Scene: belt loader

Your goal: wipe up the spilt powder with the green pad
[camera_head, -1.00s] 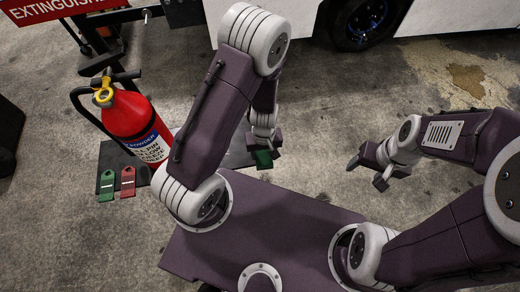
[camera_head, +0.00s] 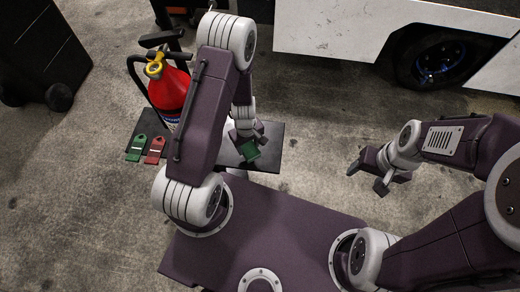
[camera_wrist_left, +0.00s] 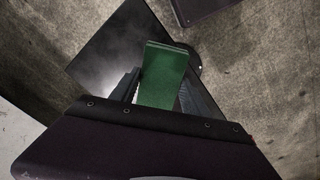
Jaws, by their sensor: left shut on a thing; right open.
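My left gripper (camera_head: 246,138) is shut on the green pad (camera_head: 250,150), over the dark board (camera_head: 268,158). In the left wrist view the pad (camera_wrist_left: 162,78) stands out between the two fingers of the left gripper (camera_wrist_left: 160,88). The spilt powder (camera_wrist_left: 100,78) is a hazy whitish smear on the dark board (camera_wrist_left: 125,32), beside the pad. In the head view my arm hides much of the powder. I cannot tell whether the pad touches the board. My right gripper (camera_head: 378,172) is open and empty, to the right of the board.
A red fire extinguisher (camera_head: 172,92) stands on the board's left part, behind my left arm. A green tag (camera_head: 137,148) and a red tag (camera_head: 154,150) lie at the board's left end. A dark bin (camera_head: 35,50) stands far left. A white vehicle (camera_head: 340,30) is behind.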

